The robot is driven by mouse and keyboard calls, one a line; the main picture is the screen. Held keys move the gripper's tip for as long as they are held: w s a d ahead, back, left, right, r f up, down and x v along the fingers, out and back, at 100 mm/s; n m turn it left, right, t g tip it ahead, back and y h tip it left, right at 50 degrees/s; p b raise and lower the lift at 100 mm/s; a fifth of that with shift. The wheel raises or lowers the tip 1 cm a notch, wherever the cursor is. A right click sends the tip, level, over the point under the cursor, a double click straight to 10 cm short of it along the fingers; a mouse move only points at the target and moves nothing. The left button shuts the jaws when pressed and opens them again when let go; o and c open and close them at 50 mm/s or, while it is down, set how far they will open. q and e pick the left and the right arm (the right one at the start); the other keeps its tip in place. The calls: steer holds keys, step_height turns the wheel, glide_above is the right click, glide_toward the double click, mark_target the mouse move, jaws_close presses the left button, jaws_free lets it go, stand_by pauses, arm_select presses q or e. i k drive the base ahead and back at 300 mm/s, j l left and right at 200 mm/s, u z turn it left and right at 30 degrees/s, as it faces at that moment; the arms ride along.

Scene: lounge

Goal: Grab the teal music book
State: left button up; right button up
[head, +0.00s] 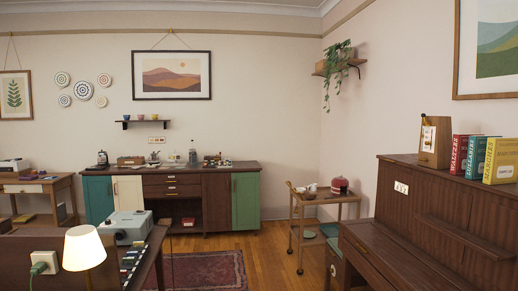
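The teal music book (474,158) stands upright on top of the brown piano (440,207) at the right of the head view. It is between a red book (459,154) on its left and a yellow book (501,160) on its right. Its spine faces me and carries light lettering. The yellow book hides part of its side. Neither of my grippers is in view.
A wooden metronome (435,143) stands left of the books. A serving trolley (326,228) is by the back corner. A long sideboard (172,198) lines the back wall. A lamp (84,249) is near, lower left. Wood floor (272,262) and a rug (205,271) lie mid-room.

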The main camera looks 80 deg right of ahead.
mark_target(477, 147)
steer(key=z, duration=4.2)
